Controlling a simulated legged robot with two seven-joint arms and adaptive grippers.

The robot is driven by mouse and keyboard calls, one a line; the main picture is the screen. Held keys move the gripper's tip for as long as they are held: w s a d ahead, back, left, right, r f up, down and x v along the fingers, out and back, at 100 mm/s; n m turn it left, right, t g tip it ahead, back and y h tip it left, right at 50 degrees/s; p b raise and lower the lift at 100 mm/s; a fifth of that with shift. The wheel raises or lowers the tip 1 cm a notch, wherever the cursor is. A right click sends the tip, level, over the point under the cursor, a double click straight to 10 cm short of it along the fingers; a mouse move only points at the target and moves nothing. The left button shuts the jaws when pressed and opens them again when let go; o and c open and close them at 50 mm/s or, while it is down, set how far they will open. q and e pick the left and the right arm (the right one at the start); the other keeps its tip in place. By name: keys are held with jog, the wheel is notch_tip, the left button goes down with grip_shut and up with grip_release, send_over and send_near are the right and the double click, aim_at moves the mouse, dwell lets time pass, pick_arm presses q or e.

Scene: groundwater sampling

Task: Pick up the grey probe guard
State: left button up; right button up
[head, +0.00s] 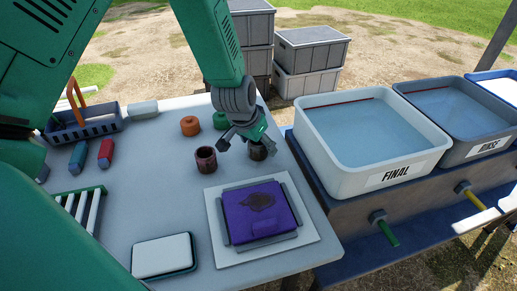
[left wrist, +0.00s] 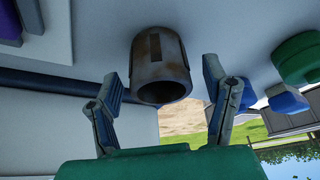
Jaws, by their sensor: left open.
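The grey probe guard (head: 258,151) is a short hollow cylinder with brown stains, on the table right of a dark red cylinder (head: 206,160). My left gripper (head: 243,145) is above and beside it and partly covers it in the head view. In the left wrist view the guard (left wrist: 160,62) shows its open end and a dark slot in its side. It lies between the lines of the two spread fingers, near their tips. The fingers look apart from it. My right gripper is not in view.
A purple stained pad (head: 262,212) lies on a white board in front. Orange (head: 189,125) and green (head: 220,120) rings sit behind. A blue basket (head: 85,123) is at left. The FINAL tub (head: 375,150) and RINSE tub (head: 460,105) stand right.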

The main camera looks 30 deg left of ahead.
pick_arm(q)
jog(key=shift+x, duration=1.2)
jog(key=c, duration=1.1)
jog(key=shift+c, duration=0.2)
notch_tip(320, 180, up, 10)
jog(key=shift+r+p, duration=0.15)
jog(key=shift+p, duration=0.75)
notch_tip(320, 180, up, 12)
jog(key=p, duration=1.1)
jog(key=shift+p, duration=0.3)
